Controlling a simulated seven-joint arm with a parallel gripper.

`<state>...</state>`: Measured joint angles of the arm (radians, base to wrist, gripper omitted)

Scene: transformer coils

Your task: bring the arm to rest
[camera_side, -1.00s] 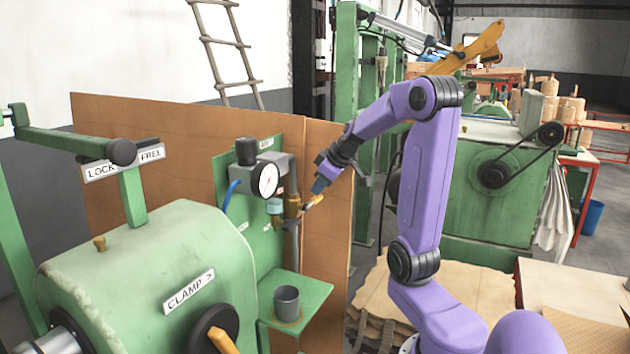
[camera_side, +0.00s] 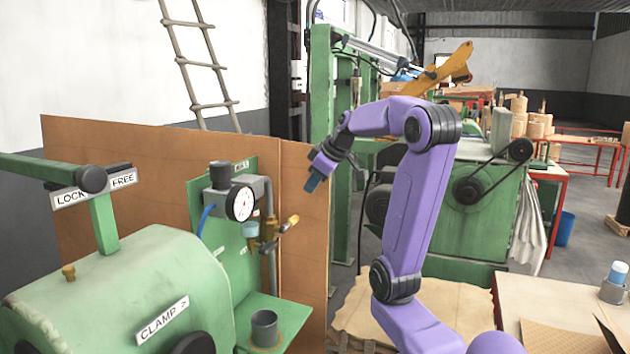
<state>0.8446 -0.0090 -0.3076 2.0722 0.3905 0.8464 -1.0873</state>
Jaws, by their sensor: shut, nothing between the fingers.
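My gripper (camera_side: 313,185) hangs at the end of my purple arm, pointing down and slightly left. It is shut and empty, in the air in front of the brown board. To its lower left, apart from it, is a brass valve with a yellow-orange handle (camera_side: 291,222) on a pipe. Next to the valve a pressure gauge (camera_side: 240,203) with a white dial is fixed on a green panel.
A green machine (camera_side: 130,290) with a "CLAMP" label fills the lower left. A grey cup (camera_side: 264,327) stands on a small green shelf. The brown board (camera_side: 120,160) stands behind them. A belt-driven green machine (camera_side: 470,225) is behind my arm. A table (camera_side: 540,295) is at right.

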